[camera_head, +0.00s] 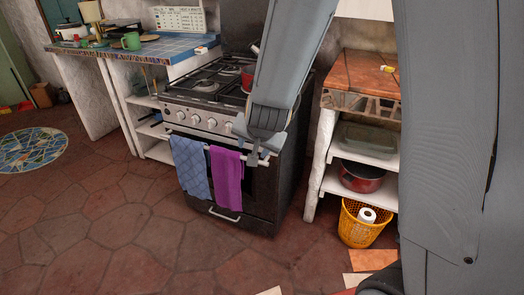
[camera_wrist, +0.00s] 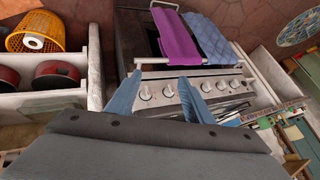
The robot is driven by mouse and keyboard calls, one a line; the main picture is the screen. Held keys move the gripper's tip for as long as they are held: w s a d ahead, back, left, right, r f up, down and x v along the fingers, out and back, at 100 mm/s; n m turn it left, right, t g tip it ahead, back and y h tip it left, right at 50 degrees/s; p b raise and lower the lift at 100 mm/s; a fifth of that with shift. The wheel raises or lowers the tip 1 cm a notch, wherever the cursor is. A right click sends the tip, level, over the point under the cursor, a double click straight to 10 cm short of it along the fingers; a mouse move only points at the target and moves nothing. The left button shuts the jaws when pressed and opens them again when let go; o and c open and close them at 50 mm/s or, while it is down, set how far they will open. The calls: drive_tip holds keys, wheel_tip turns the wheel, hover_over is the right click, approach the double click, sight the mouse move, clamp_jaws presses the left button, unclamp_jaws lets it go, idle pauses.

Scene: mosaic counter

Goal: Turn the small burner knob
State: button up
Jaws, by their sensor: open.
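The stove (camera_head: 232,180) has a light front panel with a row of several round knobs (camera_head: 211,123). In the wrist view the knobs (camera_wrist: 168,90) also line the panel, and I cannot tell which one is the small burner knob. My gripper (camera_head: 262,152) is at the right end of the panel, above the towel rail. In the wrist view my gripper (camera_wrist: 160,78) is open, its two blue fingers spread with knobs showing between them. Nothing is held. I cannot tell whether a finger touches the panel. My arm hides the right part of the stove top.
A blue towel (camera_head: 193,165) and a purple towel (camera_head: 226,178) hang on the oven rail below the knobs. A red pot (camera_head: 247,80) stands on the hob. A shelf unit (camera_head: 345,148) stands close right, with a yellow basket (camera_head: 360,226) below.

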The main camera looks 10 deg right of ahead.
drive_tip(key=w+d+f+m+t+h+b, duration=0.1)
drive_tip(key=w+f+m+t+h+b, duration=0.5)
drive_tip(key=w+f+m+h+b, duration=0.65)
drive_tip(key=shift+m, duration=0.35)
drive_tip(key=shift+w+d+r+b, duration=0.4)
drive_tip(key=shift+w+d, duration=0.25)
drive_tip(key=shift+d, duration=0.25)
drive_tip(key=shift+w+d+r+b, duration=0.25)
drive_tip(key=shift+w+d+r, duration=0.35)
drive_tip(key=shift+d, duration=0.35)
drive_tip(key=shift+w+d+r+b, duration=0.4)
drive_tip(key=shift+w+d, duration=0.3)
drive_tip(key=shift+d, duration=0.2)
drive_tip(key=c, duration=1)
